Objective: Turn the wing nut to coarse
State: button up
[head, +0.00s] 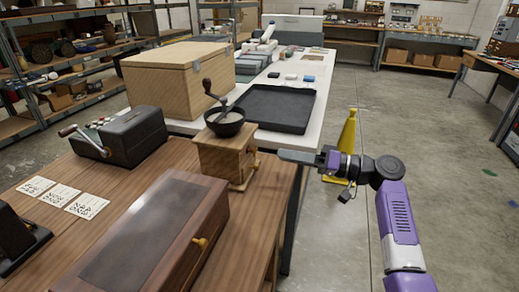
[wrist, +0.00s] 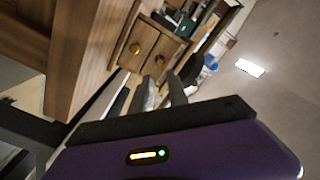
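The coffee mill (head: 225,158) stands upright on the wooden table, a pale wooden box with a dark bowl (head: 225,122) and a crank handle (head: 213,93) on top. I cannot make out a wing nut or any coarse mark on it. My gripper (head: 290,156) is just right of the mill, past the table edge, pointing left towards it. In the wrist view its dark fingers stand apart with nothing held between them. That tilted view also shows wooden fronts with round brass knobs (wrist: 136,48); I cannot tell whether they belong to the mill.
A dark wooden box (head: 150,235) with a small brass fitting lies in front of the mill. A black crank machine (head: 130,138), paper cards (head: 62,194) and a wooden chest (head: 178,80) are left. A black tray (head: 265,108) lies behind. A yellow cone (head: 347,135) stands beyond my gripper.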

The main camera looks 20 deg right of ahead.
aim_at(253, 151)
jog(key=shift+a, duration=0.35)
jog(key=x, duration=0.7)
jog(key=shift+a+f, duration=0.1)
jog(key=shift+c, duration=0.4)
grip_shut()
